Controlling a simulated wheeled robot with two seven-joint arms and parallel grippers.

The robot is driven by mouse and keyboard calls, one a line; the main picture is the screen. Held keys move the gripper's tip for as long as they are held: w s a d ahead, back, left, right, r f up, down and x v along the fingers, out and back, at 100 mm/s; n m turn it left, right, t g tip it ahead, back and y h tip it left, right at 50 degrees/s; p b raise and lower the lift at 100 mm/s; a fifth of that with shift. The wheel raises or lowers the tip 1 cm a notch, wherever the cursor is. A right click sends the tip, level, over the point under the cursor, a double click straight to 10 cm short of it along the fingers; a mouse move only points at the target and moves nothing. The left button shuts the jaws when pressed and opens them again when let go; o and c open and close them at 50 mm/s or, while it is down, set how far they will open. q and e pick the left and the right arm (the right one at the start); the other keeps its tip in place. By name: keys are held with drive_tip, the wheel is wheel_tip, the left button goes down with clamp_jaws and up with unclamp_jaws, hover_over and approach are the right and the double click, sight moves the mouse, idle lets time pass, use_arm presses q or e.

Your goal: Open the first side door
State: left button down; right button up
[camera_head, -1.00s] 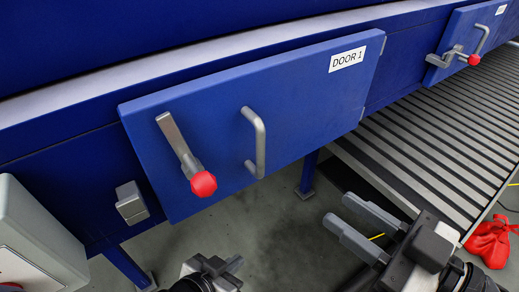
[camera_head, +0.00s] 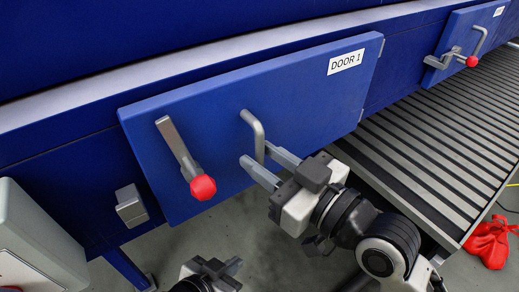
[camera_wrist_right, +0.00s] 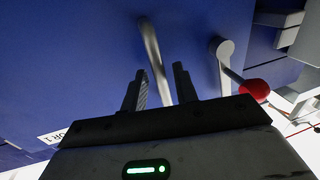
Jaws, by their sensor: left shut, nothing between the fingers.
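The blue door (camera_head: 300,90) labelled DOOR 1 lies against the blue machine. It has a grey bar handle (camera_head: 247,117) and a lever (camera_head: 174,142) with a red knob (camera_head: 203,187). The lever slants from upper left to the knob, clear of the grey catch block (camera_head: 131,205). My right gripper (camera_head: 259,160) is open at the bar handle. In the right wrist view, the handle (camera_wrist_right: 152,50) runs between its two fingers (camera_wrist_right: 160,88); contact cannot be told. My left gripper (camera_head: 234,265) is shut and empty, low in the head view, below the door.
A slatted conveyor (camera_head: 450,140) runs at the right, behind my right arm. A second door (camera_head: 465,25) with its own lever and handle is at upper right. A grey box (camera_head: 35,240) stands at lower left. A red item (camera_head: 488,243) lies at far right.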

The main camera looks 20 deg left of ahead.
drive_tip(key=shift+w+a, duration=0.3)
drive_tip(key=shift+a, duration=0.3)
clamp_jaws()
drive_tip(key=shift+d+f, duration=0.1)
